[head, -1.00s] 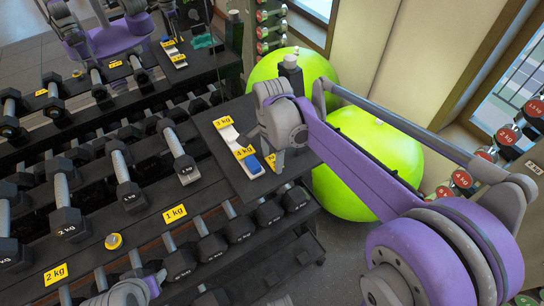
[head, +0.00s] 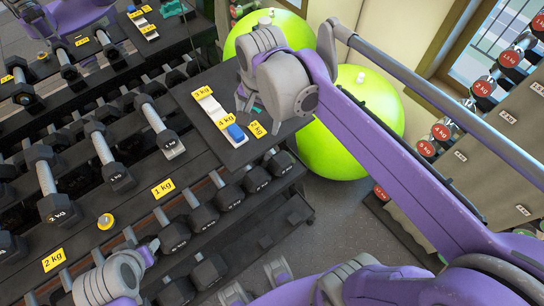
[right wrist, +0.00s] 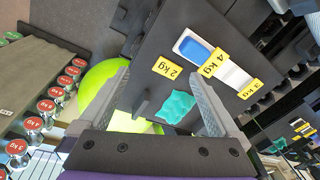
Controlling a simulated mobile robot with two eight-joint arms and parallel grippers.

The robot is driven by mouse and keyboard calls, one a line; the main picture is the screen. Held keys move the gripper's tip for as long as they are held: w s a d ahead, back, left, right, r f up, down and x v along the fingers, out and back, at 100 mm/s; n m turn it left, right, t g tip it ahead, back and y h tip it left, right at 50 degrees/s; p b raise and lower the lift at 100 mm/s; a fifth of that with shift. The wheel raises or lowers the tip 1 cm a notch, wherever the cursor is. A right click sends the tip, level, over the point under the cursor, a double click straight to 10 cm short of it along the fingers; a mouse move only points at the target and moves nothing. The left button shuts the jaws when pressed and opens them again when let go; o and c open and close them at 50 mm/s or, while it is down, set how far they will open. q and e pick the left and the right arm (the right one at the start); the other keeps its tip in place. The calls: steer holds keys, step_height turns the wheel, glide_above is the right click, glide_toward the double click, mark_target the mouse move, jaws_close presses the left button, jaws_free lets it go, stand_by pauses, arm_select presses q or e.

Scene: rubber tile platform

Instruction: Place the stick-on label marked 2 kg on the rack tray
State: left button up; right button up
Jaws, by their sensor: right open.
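The yellow label marked 2 kg (head: 257,129) lies on the black rack tray (head: 196,93), right of the white strip. It also shows flat on the tray in the right wrist view (right wrist: 167,68). The strip (head: 211,106) carries yellow 3 kg and 4 kg labels and a blue block (head: 236,132). My right gripper (head: 259,118) is open above the tray's right part, behind the label. In the right wrist view its fingers (right wrist: 161,74) are spread and hold nothing. A teal crumpled piece (right wrist: 176,107) lies near the right finger. My left gripper is out of view.
Dumbbell racks fill the left, with 1 kg (head: 163,188) and 2 kg rail labels. A small yellow round item (head: 105,221) sits on the rack. Green balls (head: 352,110) stand behind my right arm. A mirror at the upper left reflects the rack.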

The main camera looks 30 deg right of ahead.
steer(key=s+a+f+n+t, duration=0.1)
steer(key=s+f+n+t, duration=0.2)
steer(key=s+f+n, duration=0.8)
steer(key=shift+s+a+t, duration=0.3)
steer(key=shift+s, duration=0.05)
